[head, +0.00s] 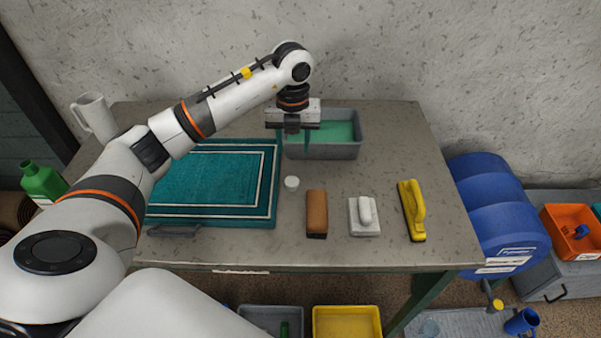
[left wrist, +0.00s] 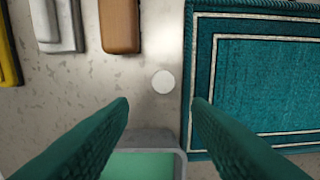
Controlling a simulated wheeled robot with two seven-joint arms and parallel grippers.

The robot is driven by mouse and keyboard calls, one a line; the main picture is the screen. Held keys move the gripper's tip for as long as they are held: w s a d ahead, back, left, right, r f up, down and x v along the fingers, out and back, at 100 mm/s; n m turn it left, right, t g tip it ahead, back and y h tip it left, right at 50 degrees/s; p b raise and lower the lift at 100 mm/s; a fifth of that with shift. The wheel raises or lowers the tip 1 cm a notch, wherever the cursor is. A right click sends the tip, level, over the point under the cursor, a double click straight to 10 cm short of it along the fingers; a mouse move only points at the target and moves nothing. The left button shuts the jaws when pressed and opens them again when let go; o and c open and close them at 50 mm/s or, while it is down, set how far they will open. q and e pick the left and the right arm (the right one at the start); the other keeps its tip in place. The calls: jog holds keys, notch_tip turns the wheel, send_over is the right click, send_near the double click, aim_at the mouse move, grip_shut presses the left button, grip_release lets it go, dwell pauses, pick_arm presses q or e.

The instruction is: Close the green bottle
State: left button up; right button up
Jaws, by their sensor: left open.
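The green bottle (head: 42,182) stands at the far left, partly hidden by my left arm; its neck shows no cap. A small white round piece that looks like a cap (head: 292,183) lies on the table between the teal rug and the brown brush. It also shows in the left wrist view (left wrist: 163,82), just beyond and between the fingertips. My left gripper (head: 293,143) points down over the grey tub's left end, behind the cap. Its green fingers (left wrist: 160,102) are spread wide with nothing between them. My right gripper is not in view.
The teal rug (head: 210,180) lies left of the cap. A brown brush (head: 316,209), a white scrubber (head: 364,222) and a yellow brush (head: 412,210) lie right of it. The grey tub (head: 345,151) holds green liquid. A white mug (head: 93,117) stands back left.

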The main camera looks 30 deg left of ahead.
pick_arm(q)
jog(key=s, duration=0.1)
jog(key=p, duration=0.2)
send_over(292, 181)
jog(key=f, duration=0.6)
jog(key=shift+s+d, duration=0.15)
jog(key=shift+d, duration=0.1)
jog(key=shift+f, duration=0.65)
jog(key=f, duration=0.1)
jog(key=f+p, duration=0.1)
jog(key=f, duration=0.1)
jog(key=shift+a+f, duration=0.25)
jog(key=shift+f, duration=0.55)
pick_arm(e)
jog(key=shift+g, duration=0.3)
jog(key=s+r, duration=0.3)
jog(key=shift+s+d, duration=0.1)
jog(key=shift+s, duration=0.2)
